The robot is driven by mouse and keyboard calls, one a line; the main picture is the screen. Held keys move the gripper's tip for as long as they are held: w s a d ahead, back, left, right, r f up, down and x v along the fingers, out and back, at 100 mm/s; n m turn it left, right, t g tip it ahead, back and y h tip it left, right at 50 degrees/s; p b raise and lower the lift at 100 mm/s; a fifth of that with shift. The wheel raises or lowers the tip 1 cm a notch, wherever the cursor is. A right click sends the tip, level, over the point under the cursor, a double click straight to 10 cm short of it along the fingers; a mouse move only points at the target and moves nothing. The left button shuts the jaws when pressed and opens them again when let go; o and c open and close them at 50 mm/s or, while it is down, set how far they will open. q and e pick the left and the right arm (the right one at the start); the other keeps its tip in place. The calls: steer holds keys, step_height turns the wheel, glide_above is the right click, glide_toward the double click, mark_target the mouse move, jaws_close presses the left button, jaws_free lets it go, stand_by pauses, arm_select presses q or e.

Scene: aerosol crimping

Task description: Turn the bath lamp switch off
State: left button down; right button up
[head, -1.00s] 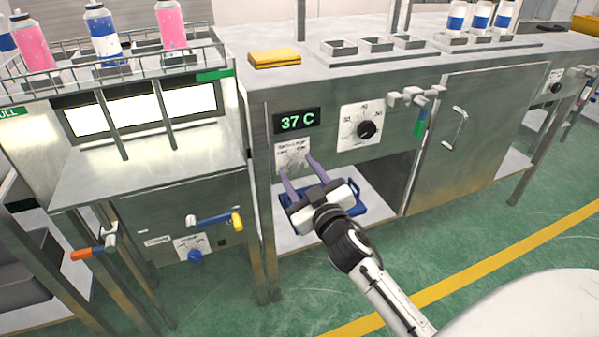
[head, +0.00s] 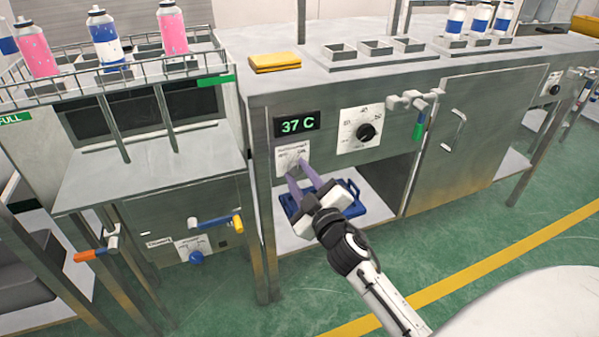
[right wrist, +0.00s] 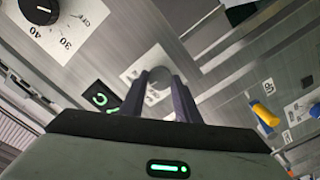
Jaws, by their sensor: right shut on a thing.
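The bath lamp switch is on a small white labelled plate (head: 291,153) on the steel bench front, below the green "37 C" display. My right gripper (head: 299,172) reaches the plate with its two purple fingers close together, shut on the switch knob. In the right wrist view the round grey knob (right wrist: 157,84) sits between the fingertips, partly hidden by them. The long viewing window (head: 88,122) on the left bench is dark. My left gripper is not in view.
A dial (head: 367,132) and a green-handled valve (head: 419,125) are right of the switch. A blue tray (head: 350,210) lies on the shelf below my gripper. Blue-and-yellow (head: 215,222) and orange (head: 90,255) valve handles stick out at left. Bottles stand in a wire rack (head: 70,88).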

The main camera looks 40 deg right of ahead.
steer(key=shift+n, duration=0.5)
steer(key=n, duration=0.2)
steer(key=shift+n+p, duration=0.35)
steer(key=shift+n, duration=0.05)
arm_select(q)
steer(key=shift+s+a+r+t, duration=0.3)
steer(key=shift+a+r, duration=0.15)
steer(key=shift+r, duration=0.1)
arm_select(e)
steer(key=shift+f+n, duration=0.1)
steer(key=shift+n, duration=1.8)
steer(key=o, duration=1)
steer(key=shift+o, duration=0.2)
